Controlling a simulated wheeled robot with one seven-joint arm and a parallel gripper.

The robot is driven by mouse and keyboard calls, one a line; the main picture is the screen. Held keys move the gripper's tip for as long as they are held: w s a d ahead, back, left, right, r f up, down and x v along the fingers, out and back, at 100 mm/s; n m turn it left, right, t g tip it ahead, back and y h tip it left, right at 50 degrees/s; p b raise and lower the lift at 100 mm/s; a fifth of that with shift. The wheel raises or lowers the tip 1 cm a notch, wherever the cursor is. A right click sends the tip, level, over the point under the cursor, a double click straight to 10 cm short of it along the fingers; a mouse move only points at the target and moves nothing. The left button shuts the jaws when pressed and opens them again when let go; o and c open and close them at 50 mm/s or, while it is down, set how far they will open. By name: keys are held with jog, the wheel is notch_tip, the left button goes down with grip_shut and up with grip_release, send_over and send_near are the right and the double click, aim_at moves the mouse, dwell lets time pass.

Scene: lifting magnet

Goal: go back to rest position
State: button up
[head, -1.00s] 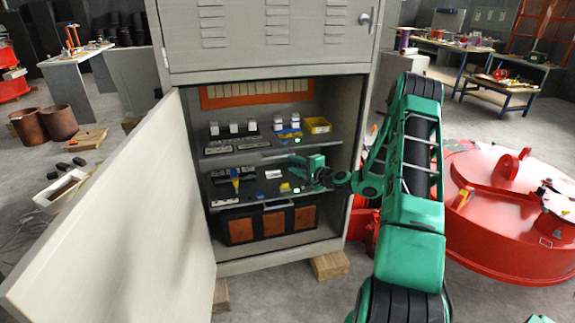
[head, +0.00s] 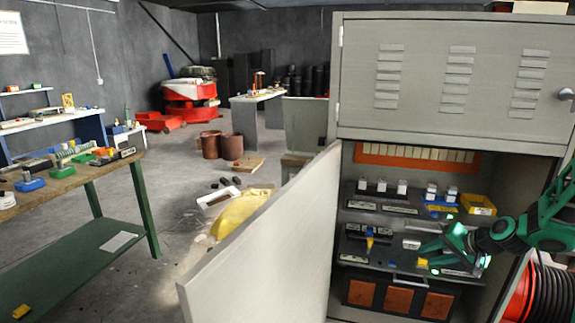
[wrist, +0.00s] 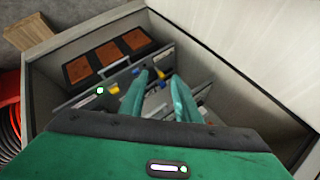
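My green gripper (head: 428,248) is inside the open grey cabinet (head: 440,65), above the right part of its lower shelf. In the wrist view my gripper (wrist: 160,80) has two teal fingers that stand apart, with nothing visible held between them. Small yellow and blue parts on the lower shelf lie just beyond the fingertips. My arm reaches in from the right edge of the head view, across the cabinet's right side.
The cabinet door (head: 265,240) swings out to the left. Orange-faced boxes (head: 400,300) sit below the lower shelf. A red cable reel (head: 540,295) is at lower right.

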jog(key=s+a+r+g+h, duration=0.1)
jog(key=s+r, duration=0.3)
jog(key=s, duration=0.9)
jog(key=s+a+r+n+g+h, duration=0.1)
jog(key=s+r+g, duration=0.2)
jog(key=s, duration=1)
jog(key=s+a+r+g+h, duration=0.1)
jog(key=s+r+g, duration=0.3)
jog(key=s, duration=0.9)
jog(key=shift+s+r+n, duration=0.2)
jog(key=shift+r+n, duration=0.1)
